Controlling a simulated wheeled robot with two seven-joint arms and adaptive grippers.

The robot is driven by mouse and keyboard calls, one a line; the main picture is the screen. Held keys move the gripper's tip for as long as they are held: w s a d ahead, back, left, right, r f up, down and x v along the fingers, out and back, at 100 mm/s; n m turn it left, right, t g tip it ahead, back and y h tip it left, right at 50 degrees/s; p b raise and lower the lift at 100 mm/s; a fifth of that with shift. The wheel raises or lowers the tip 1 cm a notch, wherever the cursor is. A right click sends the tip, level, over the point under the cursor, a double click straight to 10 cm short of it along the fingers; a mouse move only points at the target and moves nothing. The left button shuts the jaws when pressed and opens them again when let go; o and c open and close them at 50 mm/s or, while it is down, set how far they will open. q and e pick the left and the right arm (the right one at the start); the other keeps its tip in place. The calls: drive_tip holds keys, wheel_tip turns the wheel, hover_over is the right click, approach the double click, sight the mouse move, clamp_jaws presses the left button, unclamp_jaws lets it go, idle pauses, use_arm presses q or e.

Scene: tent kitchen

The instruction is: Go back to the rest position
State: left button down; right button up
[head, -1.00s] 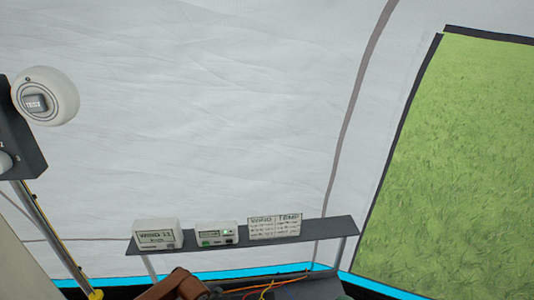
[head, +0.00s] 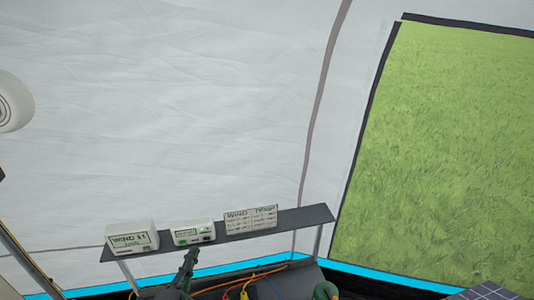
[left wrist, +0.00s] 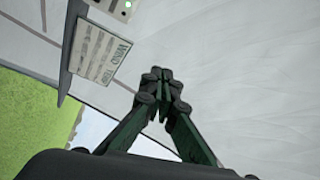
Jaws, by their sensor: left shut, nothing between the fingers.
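My left gripper (head: 191,254) rises at the bottom of the head view, in front of the shelf's lower edge. Its dark green fingers are closed together with nothing between them. They also show closed in the left wrist view (left wrist: 162,76), pointing up with the pale tent wall behind. My right gripper is not in view.
A narrow dark shelf (head: 291,219) carries a wind display (head: 132,238), a small device with a green light (head: 193,232) and a wind/temp card (head: 250,217). Below lie orange cables (head: 272,270). A grassy opening (head: 450,150) is at right.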

use_arm(q)
drive_tip(key=s+a+f+n+g+y, duration=0.4)
drive_tip(key=s+a+f+n, duration=0.15)
drive_tip(key=a+f, duration=0.25)
drive_tip(key=s+a+f+n+g+y, duration=0.4)
drive_tip(key=a+f+n, duration=0.3)
drive_tip(key=f, duration=0.2)
drive_tip(key=s+d+f+n+g+h, duration=0.15)
drive_tip(key=s+f+g, duration=0.25)
drive_tip(key=s+f, duration=0.4)
drive_tip(key=s+d+f+n+g+h, duration=0.1)
drive_tip(key=s+f+n+g+h, duration=0.25)
drive_tip(key=s, duration=0.65)
drive_tip(key=s+d+f+m+g+y+b, duration=0.2)
drive_tip(key=f+b, duration=0.7)
drive_tip(key=f, duration=3.3)
use_arm(e)
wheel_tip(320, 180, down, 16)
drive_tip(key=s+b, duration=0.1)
drive_tip(key=b, duration=0.6)
use_arm(q)
drive_tip(key=s+f+g+h, duration=0.1)
drive_tip(key=s+f, duration=1.9)
drive_tip(key=f, duration=0.3)
drive_tip(key=shift+s+a+f, duration=0.2)
drive_tip(key=shift+a+f, duration=0.15)
drive_tip(key=shift+f, duration=0.05)
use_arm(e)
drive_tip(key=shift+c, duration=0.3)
